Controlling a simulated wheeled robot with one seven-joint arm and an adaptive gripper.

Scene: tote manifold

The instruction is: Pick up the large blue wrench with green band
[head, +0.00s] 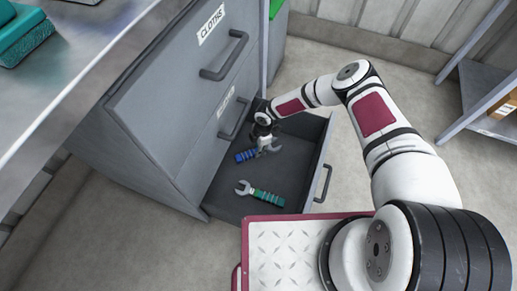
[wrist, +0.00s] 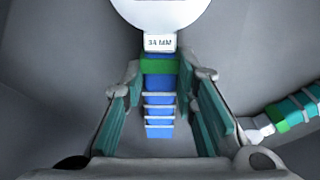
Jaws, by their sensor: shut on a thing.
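The large blue wrench (head: 246,155) with a green band lies in the open drawer, its grey open head beside my gripper. In the wrist view, the wrench's ribbed blue handle (wrist: 160,108) runs between the two fingers, with the green band (wrist: 158,66) near the fingertips. A white section marked "34 MM" and the round grey head show above. My gripper (wrist: 160,78) is shut on the handle. In the head view, my gripper (head: 264,132) is low inside the drawer and partly hides the wrench.
A teal wrench (head: 267,197) with a green band lies nearer in the same drawer (head: 232,208); it also shows in the wrist view (wrist: 297,112). The closed "CLOTHS" drawer (head: 190,75) is above. A workbench (head: 60,75) is at left, and a shelf rack (head: 480,95) at right.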

